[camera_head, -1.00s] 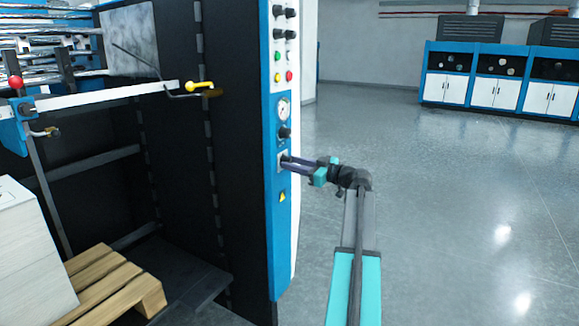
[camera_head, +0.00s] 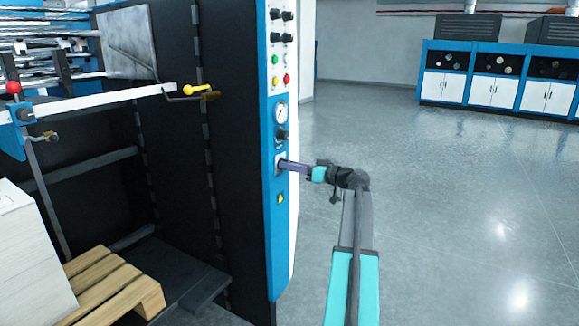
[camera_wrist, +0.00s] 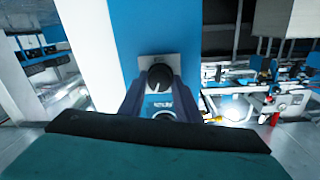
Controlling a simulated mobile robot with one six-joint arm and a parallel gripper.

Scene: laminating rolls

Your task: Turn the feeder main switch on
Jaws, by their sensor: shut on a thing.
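The feeder main switch (camera_wrist: 160,75) is a black rotary knob on a pale square plate on the blue control panel (camera_head: 272,230). In the wrist view it sits between the two fingers of my gripper (camera_wrist: 160,88), which are shut on it. In the head view my gripper (camera_head: 284,165) reaches the panel from the right, just below the gauge and a black knob. There the fingers mostly hide the switch. I cannot read its on or off position.
Above the switch are a round gauge (camera_head: 281,112), coloured buttons and several black knobs. A wooden pallet (camera_head: 112,288) with a white stack stands at lower left. A yellow-handled lever (camera_head: 198,91) sticks out left of the panel. The floor on the right is clear.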

